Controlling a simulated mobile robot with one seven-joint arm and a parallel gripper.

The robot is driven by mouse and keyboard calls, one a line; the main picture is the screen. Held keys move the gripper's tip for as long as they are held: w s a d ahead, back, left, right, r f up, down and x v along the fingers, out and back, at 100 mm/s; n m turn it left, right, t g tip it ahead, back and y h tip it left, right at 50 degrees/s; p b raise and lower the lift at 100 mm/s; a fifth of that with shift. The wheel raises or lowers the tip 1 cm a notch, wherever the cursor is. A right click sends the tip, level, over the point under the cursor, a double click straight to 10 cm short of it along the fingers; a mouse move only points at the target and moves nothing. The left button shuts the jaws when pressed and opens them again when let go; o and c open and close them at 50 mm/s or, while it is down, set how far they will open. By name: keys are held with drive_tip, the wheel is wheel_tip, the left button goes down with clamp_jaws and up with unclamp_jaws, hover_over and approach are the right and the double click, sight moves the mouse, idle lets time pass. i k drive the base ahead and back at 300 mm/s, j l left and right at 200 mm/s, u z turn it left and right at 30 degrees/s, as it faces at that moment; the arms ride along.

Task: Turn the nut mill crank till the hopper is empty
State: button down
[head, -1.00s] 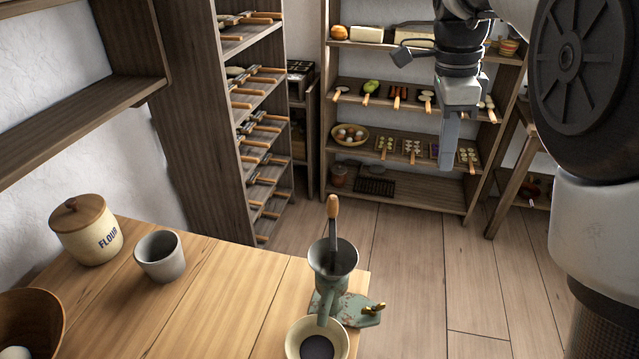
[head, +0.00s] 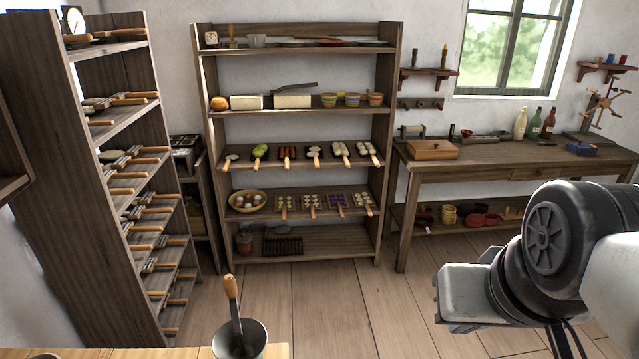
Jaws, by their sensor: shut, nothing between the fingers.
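The nut mill's hopper (head: 255,333) shows at the bottom edge of the head view, a grey metal cup at the table's end. The crank (head: 235,318) rises from the hopper area, with its wooden handle (head: 230,286) pointing up and slightly left. The inside of the hopper is only partly seen, and I cannot tell whether nuts are in it. The mill's body and the bowl below are out of frame. My arm fills the lower right, well to the right of the mill. My gripper's fingers are not visible, and nothing of mine touches the crank.
A strip of the wooden table (head: 190,353) runs along the bottom edge. A tall rack (head: 60,190) stands left, and a stocked shelf (head: 290,135) stands behind. A workbench (head: 490,160) is at the right under a window. The wooden floor (head: 350,300) between is clear.

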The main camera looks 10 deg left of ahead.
sight(230, 285)
drive_tip(key=i+l+z, duration=0.25)
drive_tip(key=l, duration=0.2)
drive_tip(key=i+l+z, duration=0.25)
drive_tip(key=l, duration=0.2)
drive_tip(key=i+j+u, duration=0.1)
drive_tip(key=i+u, duration=0.55)
drive_tip(key=u, duration=0.3)
drive_tip(key=i+l+u, duration=0.2)
drive_tip(key=u, duration=0.25)
drive_tip(key=i+u, duration=0.2)
drive_tip(key=u, duration=0.25)
drive_tip(key=i+u, duration=0.25)
drive_tip(key=u, duration=0.25)
drive_tip(key=i+u, duration=0.2)
drive_tip(key=u, duration=0.25)
